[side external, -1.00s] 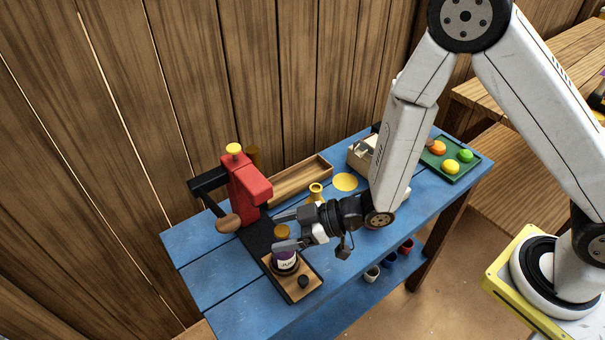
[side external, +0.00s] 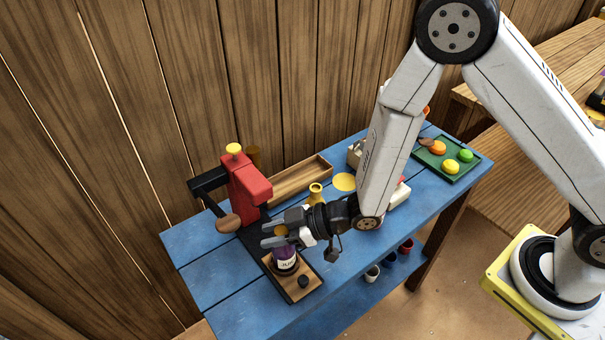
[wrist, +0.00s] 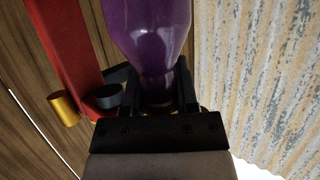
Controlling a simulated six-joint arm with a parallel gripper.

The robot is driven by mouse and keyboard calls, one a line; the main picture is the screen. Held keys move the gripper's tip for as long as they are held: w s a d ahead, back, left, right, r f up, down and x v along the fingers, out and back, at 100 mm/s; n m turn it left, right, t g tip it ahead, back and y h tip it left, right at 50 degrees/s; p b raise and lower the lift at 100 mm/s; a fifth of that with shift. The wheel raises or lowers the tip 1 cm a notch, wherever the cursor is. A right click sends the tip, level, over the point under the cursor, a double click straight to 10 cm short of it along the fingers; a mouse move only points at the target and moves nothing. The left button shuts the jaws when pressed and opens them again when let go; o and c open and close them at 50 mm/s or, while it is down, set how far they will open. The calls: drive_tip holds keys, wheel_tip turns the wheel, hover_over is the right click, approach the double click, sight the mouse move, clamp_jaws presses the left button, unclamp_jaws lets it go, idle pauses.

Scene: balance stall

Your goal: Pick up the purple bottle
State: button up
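The purple bottle (side external: 284,255) with a white label and yellow cap is upright on, or just above, the wooden plate (side external: 298,292) of the red-and-black balance (side external: 248,183). I cannot tell if there is a gap beneath it. My gripper (side external: 275,235) has its fingers closed in on either side of the bottle's neck, near the cap. In the wrist view the purple bottle (wrist: 150,35) fills the space ahead, its narrow neck between the two dark fingers (wrist: 157,98). The fingertip contact is partly hidden.
A brass weight (side external: 316,194) and wooden tray (side external: 300,182) stand behind my gripper. A green tray (side external: 449,172) with colourful pieces is at the right. The blue table's (side external: 195,290) front left is clear.

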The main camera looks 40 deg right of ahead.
clamp_jaws()
idle(1.0)
